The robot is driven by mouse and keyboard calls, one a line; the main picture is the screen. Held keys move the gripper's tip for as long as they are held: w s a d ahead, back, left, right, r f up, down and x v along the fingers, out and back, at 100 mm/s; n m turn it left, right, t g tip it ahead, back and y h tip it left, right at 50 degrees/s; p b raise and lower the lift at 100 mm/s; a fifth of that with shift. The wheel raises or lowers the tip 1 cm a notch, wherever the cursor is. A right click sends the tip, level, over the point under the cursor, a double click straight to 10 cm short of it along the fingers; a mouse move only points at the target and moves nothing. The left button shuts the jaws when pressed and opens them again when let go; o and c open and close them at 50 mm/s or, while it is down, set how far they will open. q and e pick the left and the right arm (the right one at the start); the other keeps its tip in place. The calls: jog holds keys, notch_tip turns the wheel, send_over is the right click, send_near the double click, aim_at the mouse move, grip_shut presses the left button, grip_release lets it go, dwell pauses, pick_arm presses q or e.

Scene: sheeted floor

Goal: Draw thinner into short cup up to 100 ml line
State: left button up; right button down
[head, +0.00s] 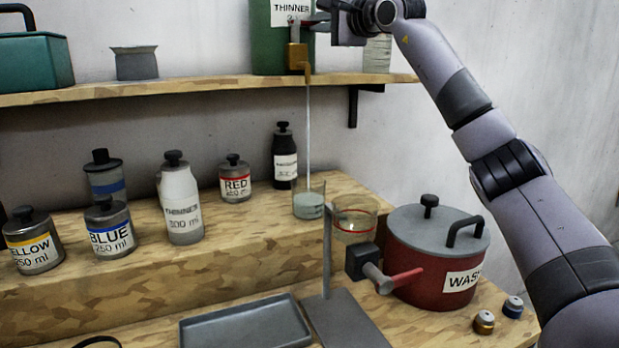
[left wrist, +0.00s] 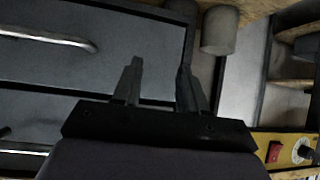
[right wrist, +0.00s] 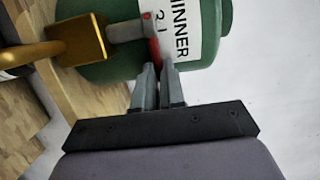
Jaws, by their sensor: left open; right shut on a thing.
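The green thinner canister (head: 267,40) stands on the upper shelf with a brass spout (head: 298,56). A thin pale stream (head: 308,130) falls from the spout into a short clear cup (head: 309,200) on the raised step below. The cup holds some pale liquid; its 100 ml line is too small to read. My right gripper (head: 322,22) is at the tap, shut on its red lever (right wrist: 155,52), which shows in the right wrist view beside the canister label. My left gripper (left wrist: 158,85) is open and empty in the left wrist view, in front of dark drawer fronts.
A beaker with a red ring (head: 355,220) sits on a stand close right of the cup. The red wash pot (head: 436,265) with its tap is further right. Several labelled bottles, including a white thinner bottle (head: 181,205), stand left. A grey tray (head: 245,326) lies in front.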

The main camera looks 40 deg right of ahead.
jog(key=shift+a+r, duration=0.15)
jog(key=shift+a, duration=0.25)
